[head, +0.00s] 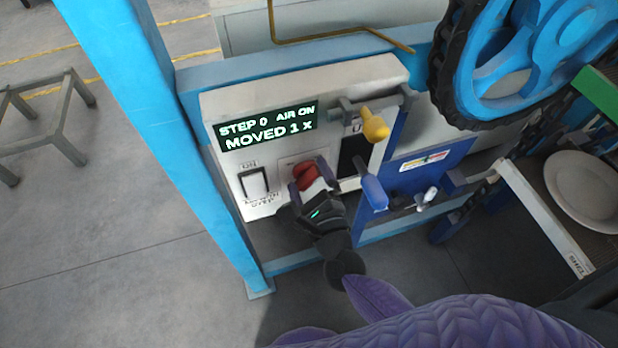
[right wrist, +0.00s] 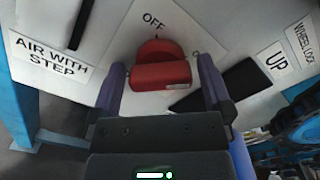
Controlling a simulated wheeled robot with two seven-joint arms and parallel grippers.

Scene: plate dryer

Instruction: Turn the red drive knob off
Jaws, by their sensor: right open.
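The red drive knob (head: 305,172) is on the white control panel (head: 225,105) in the head view. It also shows in the right wrist view (right wrist: 160,74), with its bar lying across the picture. The word OFF is above it, and another label to its right is partly hidden by a finger. My right gripper (head: 314,182) is at the knob, and its purple fingers also show in the right wrist view (right wrist: 163,82). It is open, with one finger on each side of the knob. Contact cannot be told. My left gripper is not in view.
The panel's display (head: 267,128) reads "STEP 0 AIR ON MOVED 1 X". A black rocker switch (head: 254,182) is left of the knob. A yellow handle (head: 375,124) and a blue handle (head: 374,192) stick out at right. A blue wheel (head: 480,75) and a white plate (head: 585,190) are farther right.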

